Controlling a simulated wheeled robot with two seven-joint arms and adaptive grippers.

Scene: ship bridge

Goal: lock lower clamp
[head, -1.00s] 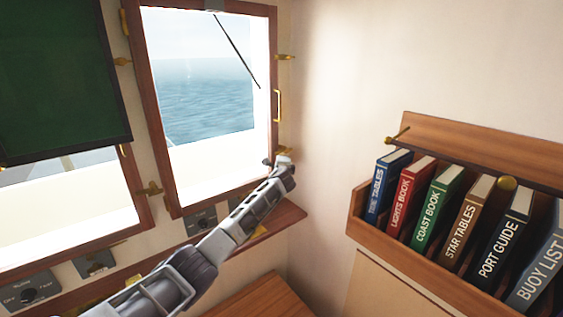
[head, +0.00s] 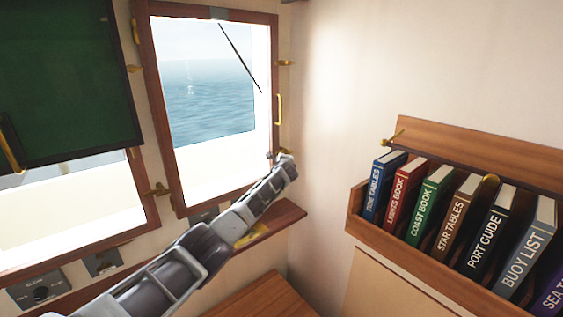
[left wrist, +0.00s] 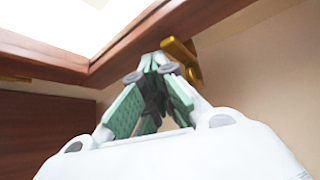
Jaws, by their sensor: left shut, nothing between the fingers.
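The brass lower clamp (left wrist: 182,58) is on the pale wall beside the lower corner of the wooden window frame (left wrist: 110,62) in the left wrist view. My left gripper (left wrist: 158,62) is shut and empty. Its fingertips are right next to the clamp; I cannot tell whether they touch it. In the head view my left gripper (head: 279,158) is at the window's lower right corner and largely hides the lower clamp. The brass upper clamp (head: 286,63) and the vertical brass handle (head: 279,109) show higher on that side. The window looks closed. My right gripper is out of view.
A wooden rack (head: 352,207) of several books stands on the right. A wooden ledge (head: 290,215) runs below the window. A dark green panel (head: 65,85) hangs at the upper left. The wall right of the window is bare.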

